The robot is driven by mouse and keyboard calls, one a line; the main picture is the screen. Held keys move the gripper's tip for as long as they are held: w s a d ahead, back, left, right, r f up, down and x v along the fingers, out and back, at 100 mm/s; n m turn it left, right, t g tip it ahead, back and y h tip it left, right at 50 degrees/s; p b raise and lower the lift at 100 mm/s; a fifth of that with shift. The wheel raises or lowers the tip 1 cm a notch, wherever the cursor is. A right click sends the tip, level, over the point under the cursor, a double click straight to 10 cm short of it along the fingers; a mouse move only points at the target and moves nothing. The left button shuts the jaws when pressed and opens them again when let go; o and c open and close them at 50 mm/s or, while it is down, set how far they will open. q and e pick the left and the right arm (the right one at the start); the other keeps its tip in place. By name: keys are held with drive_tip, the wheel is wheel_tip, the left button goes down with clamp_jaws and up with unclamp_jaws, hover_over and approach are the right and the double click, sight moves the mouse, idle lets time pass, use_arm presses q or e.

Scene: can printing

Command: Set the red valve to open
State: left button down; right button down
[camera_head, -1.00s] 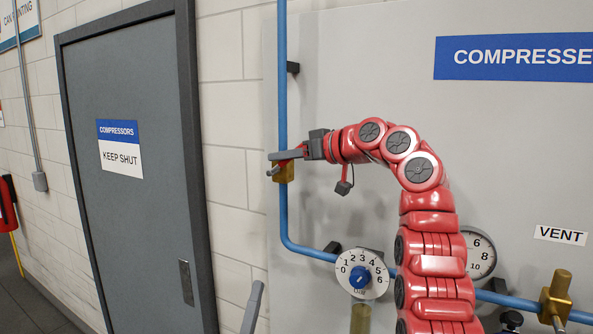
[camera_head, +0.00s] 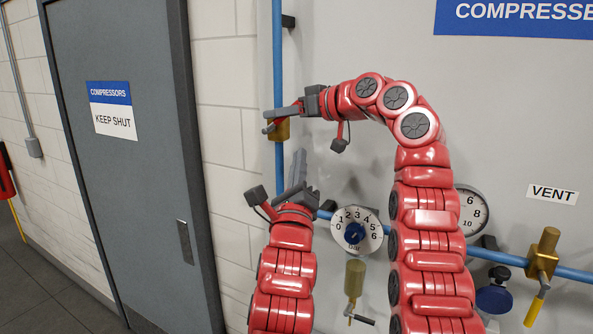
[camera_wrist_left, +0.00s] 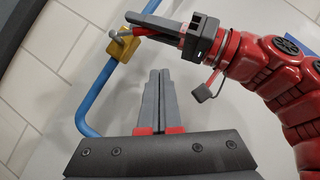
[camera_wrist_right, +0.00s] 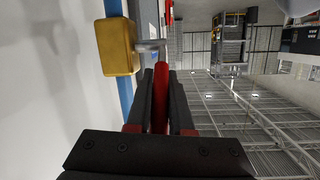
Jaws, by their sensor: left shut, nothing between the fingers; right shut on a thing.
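The red valve's brass body (camera_head: 279,130) sits on the vertical blue pipe in the head view; it also shows in the left wrist view (camera_wrist_left: 124,47) and the right wrist view (camera_wrist_right: 117,47). My right gripper (camera_head: 283,112) is shut on its red handle (camera_wrist_right: 160,100), which lies lengthwise between the fingers. The fingers hide most of the handle in the head view. They point left across the pipe, roughly level. My left gripper (camera_head: 300,165) is shut and empty, below the right gripper and apart from the valve, fingers pointing up; its fingers fill the middle of the left wrist view (camera_wrist_left: 158,90).
A round dial with a blue knob (camera_head: 354,233) is just right of my left gripper. A gauge (camera_head: 472,212), a brass vent valve with a yellow handle (camera_head: 543,255) and a hanging brass filter (camera_head: 354,279) are on the panel. A grey door (camera_head: 130,180) stands left.

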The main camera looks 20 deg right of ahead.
use_arm(q)
drive_tip(key=w+r, duration=0.5)
drive_tip(key=w, duration=0.1)
drive_tip(key=shift+w+d+r, duration=0.15)
drive_tip(key=shift+w+d, duration=0.05)
drive_tip(key=shift+d, duration=0.05)
